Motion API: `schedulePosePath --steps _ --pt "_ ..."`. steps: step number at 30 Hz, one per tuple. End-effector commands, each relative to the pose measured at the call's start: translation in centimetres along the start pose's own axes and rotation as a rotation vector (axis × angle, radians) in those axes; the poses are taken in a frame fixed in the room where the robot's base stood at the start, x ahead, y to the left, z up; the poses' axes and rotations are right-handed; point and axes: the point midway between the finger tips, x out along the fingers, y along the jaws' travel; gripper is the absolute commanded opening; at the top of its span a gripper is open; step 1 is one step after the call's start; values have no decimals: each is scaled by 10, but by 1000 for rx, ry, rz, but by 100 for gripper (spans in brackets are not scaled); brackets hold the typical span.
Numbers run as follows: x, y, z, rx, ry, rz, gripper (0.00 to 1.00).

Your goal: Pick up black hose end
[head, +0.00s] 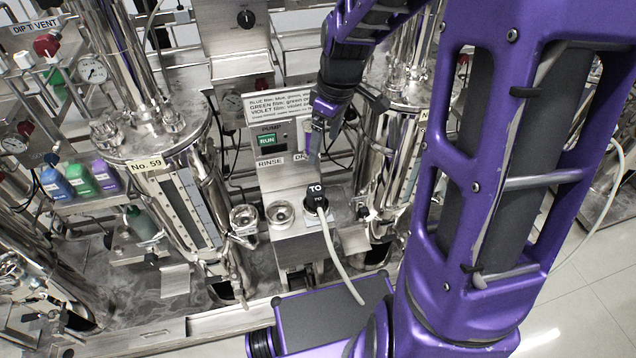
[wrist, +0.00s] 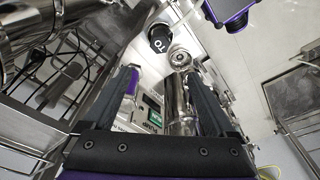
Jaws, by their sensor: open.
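The black hose end (head: 317,196), marked "TO", stands on the steel block between the two vessels. A pale hose (head: 341,257) runs from it down towards the front. In the wrist view the hose end (wrist: 159,41) lies beyond my fingertips, near the top middle. My gripper (head: 318,148) is above and behind the hose end, apart from it, fingers pointing down. In the wrist view my gripper (wrist: 160,78) is open with nothing held between its fingers.
An empty round steel port (head: 281,213) is left of the hose end; it also shows in the wrist view (wrist: 181,57). Vessel No. 59 (head: 165,140) stands left and another vessel (head: 392,165) right. A RUN panel (head: 267,141) and sign (head: 278,104) are behind.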

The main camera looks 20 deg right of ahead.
Motion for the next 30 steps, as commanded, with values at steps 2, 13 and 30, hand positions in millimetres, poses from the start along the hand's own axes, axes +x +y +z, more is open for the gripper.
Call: schedulePosePath --steps 2,13,30 --pt "10 -3 3 -9 -10 -13 90" --pt "88 -4 3 -10 -10 -14 90" --pt "156 0 4 -8 -9 -11 90"
